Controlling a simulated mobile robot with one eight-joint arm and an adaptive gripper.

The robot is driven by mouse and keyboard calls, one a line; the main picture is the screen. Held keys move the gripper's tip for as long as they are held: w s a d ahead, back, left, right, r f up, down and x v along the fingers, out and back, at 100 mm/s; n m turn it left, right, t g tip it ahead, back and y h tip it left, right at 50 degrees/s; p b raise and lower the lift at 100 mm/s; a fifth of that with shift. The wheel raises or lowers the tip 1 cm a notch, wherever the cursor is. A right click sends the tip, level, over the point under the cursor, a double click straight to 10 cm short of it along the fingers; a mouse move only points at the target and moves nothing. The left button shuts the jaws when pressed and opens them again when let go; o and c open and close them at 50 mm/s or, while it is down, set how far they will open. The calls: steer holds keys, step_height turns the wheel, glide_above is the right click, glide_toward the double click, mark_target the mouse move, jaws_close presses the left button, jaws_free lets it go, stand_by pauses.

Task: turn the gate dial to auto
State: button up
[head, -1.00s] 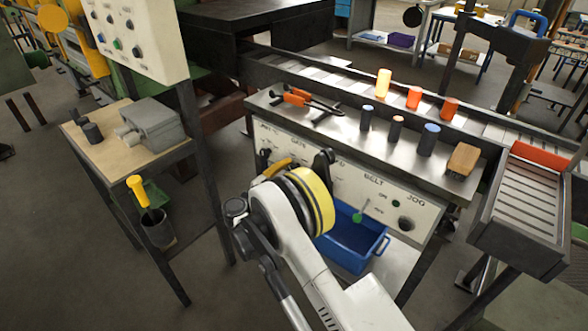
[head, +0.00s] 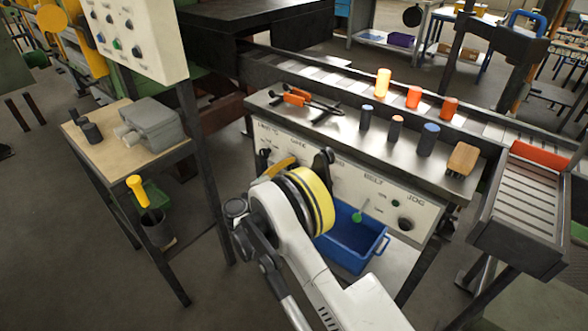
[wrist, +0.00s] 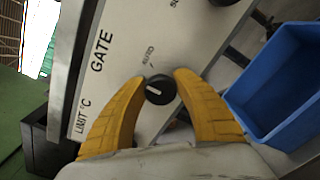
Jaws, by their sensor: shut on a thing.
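The gate dial (wrist: 160,90) is a round black knob with a white pointer mark on the cream control panel (wrist: 115,35). The word GATE is printed beside it, and AUTO stands just above it in the wrist view. The pointer lies roughly sideways in that view, not clearly in line with AUTO. My gripper (wrist: 161,82) has its two yellow fingers shut on the dial, one on each side. In the head view my gripper (head: 284,166) is at the panel front (head: 345,185), and my wrist hides the dial.
A blue bin (head: 355,240) stands below the panel; it also shows right of the dial in the wrist view (wrist: 285,85). Several cylinders and tongs (head: 305,100) rest on the bench top.

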steer(key=m, duration=0.6)
steer(key=shift+f+m, duration=0.15)
steer(key=shift+m, duration=0.15)
stand_by(0.3)
steer(key=o, duration=1.2)
steer(key=v, duration=1.2)
